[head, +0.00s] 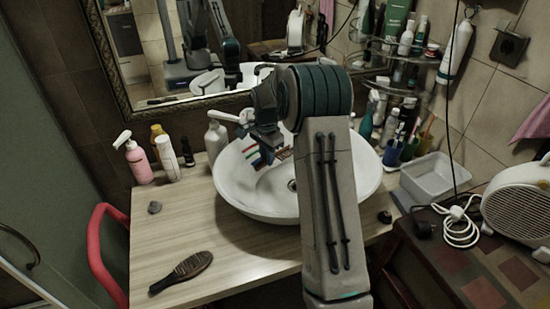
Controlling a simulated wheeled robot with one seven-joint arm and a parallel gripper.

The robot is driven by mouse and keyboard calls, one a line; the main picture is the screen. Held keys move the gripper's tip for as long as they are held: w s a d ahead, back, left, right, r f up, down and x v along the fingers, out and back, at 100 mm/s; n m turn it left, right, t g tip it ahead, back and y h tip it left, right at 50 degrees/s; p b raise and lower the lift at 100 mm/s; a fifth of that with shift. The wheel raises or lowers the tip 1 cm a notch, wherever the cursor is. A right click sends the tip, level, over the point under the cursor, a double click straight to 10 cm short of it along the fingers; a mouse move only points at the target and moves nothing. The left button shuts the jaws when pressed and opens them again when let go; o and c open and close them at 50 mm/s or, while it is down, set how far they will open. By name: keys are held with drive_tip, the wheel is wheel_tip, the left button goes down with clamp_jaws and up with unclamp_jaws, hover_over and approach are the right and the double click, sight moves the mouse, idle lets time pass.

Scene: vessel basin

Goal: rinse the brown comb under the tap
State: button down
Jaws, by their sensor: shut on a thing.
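My gripper (266,147) is over the white basin (236,199), pointing down and shut. A small brown piece with light stripes (284,154) shows just beside the fingertips, and looks like part of the brown comb held in the jaws. The rest of it is hidden behind my gripper and arm. I cannot tell whether water runs.
A dark hairbrush (182,270) lies at the counter's front left. A pink bottle (137,160) and other bottles stand back left. The left counter (180,225) is mostly clear.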

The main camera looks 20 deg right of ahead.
drive_tip(key=shift+s+d, duration=0.2)
drive_tip(key=shift+d, duration=0.25)
drive_tip(key=shift+s+a, duration=0.1)
drive_tip(key=shift+s+a+b, duration=0.5)
drive_tip(key=shift+s+b, duration=0.05)
drive_tip(key=shift+s, duration=0.65)
drive_tip(key=shift+s+a+b, duration=0.5)
drive_tip(key=shift+s+b, duration=0.1)
drive_tip(key=shift+s, duration=0.6)
drive_tip(key=shift+s+a+b, duration=0.5)
drive_tip(key=shift+s+b, duration=0.05)
drive_tip(key=shift+s, duration=0.65)
drive_tip(key=shift+r, duration=0.1)
drive_tip(key=s+a+r+p, duration=0.1)
drive_tip(key=s+a+r, duration=0.1)
drive_tip(key=s+r, duration=0.2)
drive_tip(key=shift+s, duration=0.3)
